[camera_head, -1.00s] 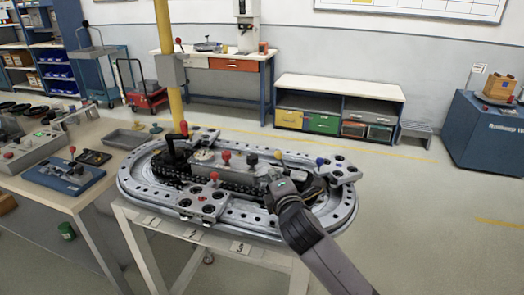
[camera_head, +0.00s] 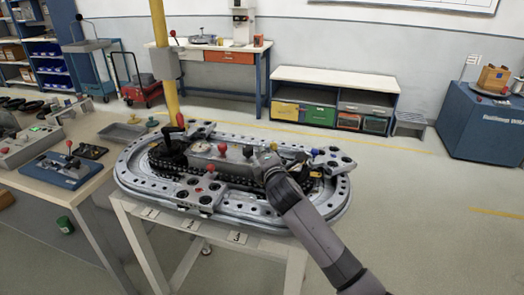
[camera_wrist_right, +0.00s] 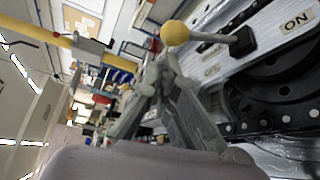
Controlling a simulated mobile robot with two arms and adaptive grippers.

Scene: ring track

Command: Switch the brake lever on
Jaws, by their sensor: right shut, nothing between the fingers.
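The yellow knob (camera_head: 275,147) is small in the head view. My right gripper (camera_head: 268,160) is shut and empty at the control box on the ring track (camera_head: 130,187). In the wrist view the fingertips (camera_wrist_right: 166,60) meet just beside the yellow knob; I cannot tell whether they touch it. My left gripper is out of view.
Red, black and blue knobs stand close by on the ring track, including a black lever with a red knob (camera_head: 180,119) at its left. A bench with devices (camera_head: 115,150) is at the left. The floor (camera_head: 420,230) at the right is clear.

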